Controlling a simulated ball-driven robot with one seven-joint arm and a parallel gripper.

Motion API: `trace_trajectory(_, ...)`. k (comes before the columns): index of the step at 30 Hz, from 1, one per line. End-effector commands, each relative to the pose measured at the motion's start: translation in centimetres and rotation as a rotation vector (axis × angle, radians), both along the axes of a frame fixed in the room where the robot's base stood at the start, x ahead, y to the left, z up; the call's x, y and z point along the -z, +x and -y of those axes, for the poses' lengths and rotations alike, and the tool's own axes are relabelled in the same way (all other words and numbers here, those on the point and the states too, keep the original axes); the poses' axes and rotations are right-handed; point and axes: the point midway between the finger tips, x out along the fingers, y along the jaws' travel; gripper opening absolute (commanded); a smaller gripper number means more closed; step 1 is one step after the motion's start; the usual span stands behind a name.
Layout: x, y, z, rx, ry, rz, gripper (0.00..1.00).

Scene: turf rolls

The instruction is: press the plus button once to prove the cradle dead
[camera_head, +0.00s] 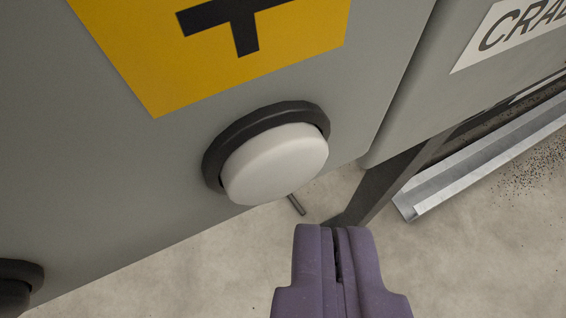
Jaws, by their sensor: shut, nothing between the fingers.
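A white round button (277,163) in a black collar (229,140) stands out from a grey panel face. Just above it is a yellow label (215,50) with a black mark, cut by the top edge, that looks like part of a plus. My gripper (337,232), with purple fingers, is shut and empty. In the picture its tips are below and a little right of the white button, apart from it. I cannot tell the exact depth gap between the tips and the button.
Another black round part (18,283) shows at the lower left edge. A second grey box (425,110) at the right bears a white label (518,32) reading "CRA", cut off. A dark post (385,181) and a metal channel (480,155) are below it. The pale floor is mostly clear.

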Motion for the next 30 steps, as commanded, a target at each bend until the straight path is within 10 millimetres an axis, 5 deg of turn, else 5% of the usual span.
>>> trace_trajectory(30,-0.03,0.8,-0.24,0.0,0.0,0.0,0.0)
